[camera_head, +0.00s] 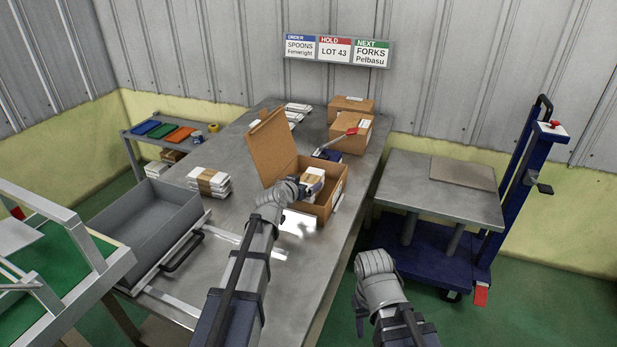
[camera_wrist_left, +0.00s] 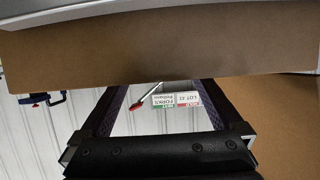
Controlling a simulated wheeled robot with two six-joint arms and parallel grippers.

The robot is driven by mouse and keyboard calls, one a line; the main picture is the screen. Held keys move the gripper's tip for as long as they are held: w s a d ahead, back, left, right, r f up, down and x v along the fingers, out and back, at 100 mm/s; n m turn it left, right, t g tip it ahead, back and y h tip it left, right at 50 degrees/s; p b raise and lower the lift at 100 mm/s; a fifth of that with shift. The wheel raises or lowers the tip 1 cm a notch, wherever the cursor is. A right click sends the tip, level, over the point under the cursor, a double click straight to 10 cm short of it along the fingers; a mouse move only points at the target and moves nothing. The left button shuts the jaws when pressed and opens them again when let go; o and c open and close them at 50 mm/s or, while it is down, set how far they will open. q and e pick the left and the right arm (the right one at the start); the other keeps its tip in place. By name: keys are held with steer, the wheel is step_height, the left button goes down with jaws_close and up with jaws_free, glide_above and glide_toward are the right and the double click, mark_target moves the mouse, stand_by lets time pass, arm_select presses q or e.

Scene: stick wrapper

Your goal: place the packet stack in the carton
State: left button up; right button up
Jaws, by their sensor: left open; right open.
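The open carton (camera_head: 326,207) stands on the metal table with its lid flap (camera_head: 272,146) raised at the left. A white packet stack with a brown band (camera_head: 313,177) shows within the carton's opening; its lower part is hidden. My left gripper (camera_head: 303,188) is open at the carton's near left side, close to that stack; I cannot tell if they touch. In the left wrist view its fingers (camera_wrist_left: 165,108) are apart before brown cardboard (camera_wrist_left: 170,50), with no packet visible between them. Another banded packet stack (camera_head: 210,182) lies on the table at left. My right gripper (camera_head: 374,268) is open and empty, off the table's right edge.
Closed cartons (camera_head: 350,135) and a red-handled tool (camera_head: 337,140) are behind the open carton. A grey drawer-like tray (camera_head: 150,222) is at left. A blue lift cart (camera_head: 440,240) stands at right. White packets (camera_head: 298,107) lie at the back.

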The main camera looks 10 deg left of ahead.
arm_select(q)
steer(key=p+v, duration=0.2)
steer(key=v, duration=0.5)
stand_by(1.1)
